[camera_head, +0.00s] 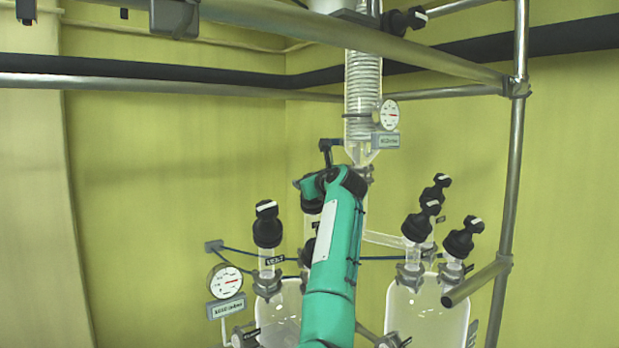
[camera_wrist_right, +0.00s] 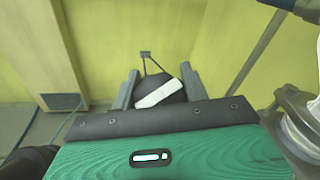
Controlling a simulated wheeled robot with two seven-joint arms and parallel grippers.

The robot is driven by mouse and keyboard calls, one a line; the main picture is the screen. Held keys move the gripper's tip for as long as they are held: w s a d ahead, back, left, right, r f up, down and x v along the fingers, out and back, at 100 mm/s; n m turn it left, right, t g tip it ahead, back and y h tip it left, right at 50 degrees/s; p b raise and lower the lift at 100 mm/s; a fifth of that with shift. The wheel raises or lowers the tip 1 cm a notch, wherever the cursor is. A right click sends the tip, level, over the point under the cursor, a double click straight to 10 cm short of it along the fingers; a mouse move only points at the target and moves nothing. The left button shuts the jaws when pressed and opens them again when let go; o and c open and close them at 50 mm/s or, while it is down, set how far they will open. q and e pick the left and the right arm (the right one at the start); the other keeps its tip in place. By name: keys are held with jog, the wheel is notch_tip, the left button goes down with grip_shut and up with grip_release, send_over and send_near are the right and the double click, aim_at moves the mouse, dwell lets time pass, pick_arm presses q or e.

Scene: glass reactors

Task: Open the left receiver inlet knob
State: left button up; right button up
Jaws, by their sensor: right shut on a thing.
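In the right wrist view a black knob (camera_wrist_right: 177,87) with a white bar across its top sits between the two grey fingers of my right gripper (camera_wrist_right: 159,87). The gripper is shut on it, and the white bar lies slanted. In the head view my teal right arm reaches up the middle and hides the fingers. A black knob (camera_head: 311,203) shows partly behind that arm, above the left glass receiver (camera_head: 282,312). Another black knob (camera_head: 267,228) with a white bar stands free to its left. I cannot tell the knobs' open or shut positions. My left gripper is out of view.
A round gauge (camera_head: 226,281) is at lower left. The right glass vessel (camera_head: 428,314) carries several black knobs. A coiled glass condenser (camera_head: 363,85) stands above my arm. Metal frame bars (camera_head: 512,170) run overhead and at right.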

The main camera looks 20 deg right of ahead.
jog(key=n+g+y+p, duration=0.2)
jog(key=n, duration=0.1)
jog(key=n+g+y+p, duration=0.1)
jog(key=n+y, duration=0.1)
jog(key=shift+s+a+r, duration=0.1)
jog(key=shift+s+a, duration=0.05)
jog(key=shift+a, duration=0.15)
jog(key=n+g+y+p, duration=0.1)
jog(key=n+g+p, duration=0.1)
jog(key=shift+s+a+f+n+y+p, duration=0.1)
jog(key=shift+a+f+n+y+p, duration=0.1)
jog(key=shift+n+y+p, duration=0.2)
jog(key=shift+f+n+g, duration=0.1)
jog(key=shift+n+g, duration=0.2)
jog(key=shift+n, duration=0.1)
jog(key=shift+p, duration=0.3)
jog(key=shift+f, duration=0.1)
jog(key=o, duration=1)
